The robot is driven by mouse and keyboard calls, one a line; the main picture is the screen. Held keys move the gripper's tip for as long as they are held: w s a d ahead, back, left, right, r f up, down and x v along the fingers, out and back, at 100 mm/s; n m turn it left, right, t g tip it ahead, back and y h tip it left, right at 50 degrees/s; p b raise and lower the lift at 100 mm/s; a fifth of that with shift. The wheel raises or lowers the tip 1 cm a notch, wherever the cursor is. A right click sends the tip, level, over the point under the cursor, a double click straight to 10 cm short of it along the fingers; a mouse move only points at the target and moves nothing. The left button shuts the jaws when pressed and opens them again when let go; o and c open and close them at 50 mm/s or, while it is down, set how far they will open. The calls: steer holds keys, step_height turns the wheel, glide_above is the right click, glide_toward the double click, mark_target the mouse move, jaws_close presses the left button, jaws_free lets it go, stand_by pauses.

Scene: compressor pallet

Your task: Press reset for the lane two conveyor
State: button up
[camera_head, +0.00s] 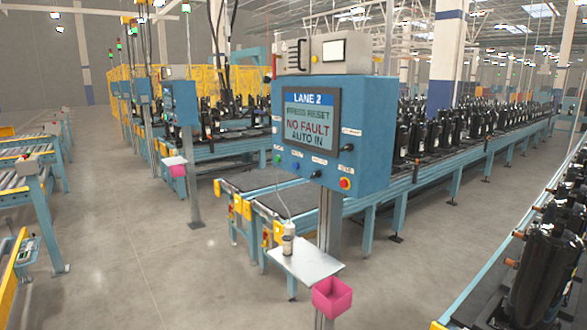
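The blue lane two control box (375,120) stands on a grey post right of the middle, facing me at an angle. Its screen (309,118) reads "LANE 2", "PRESS RESET", "NO FAULT" and "AUTO IN". Below the screen are a green button (277,159), a blue button (296,165) and dark knobs (316,174). A red button on a yellow-orange base (345,183) sits at the lower right. A dark switch (348,147) is to the right of the screen. The small labels are too blurred to read surely. My gripper is not in view.
A small shelf (318,262) with a bottle (288,240) and a pink bin (332,298) hang on the post below the box. Conveyors (420,185) with black compressors run behind and right. Another blue panel (180,102) stands left. The floor (130,270) front left is clear.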

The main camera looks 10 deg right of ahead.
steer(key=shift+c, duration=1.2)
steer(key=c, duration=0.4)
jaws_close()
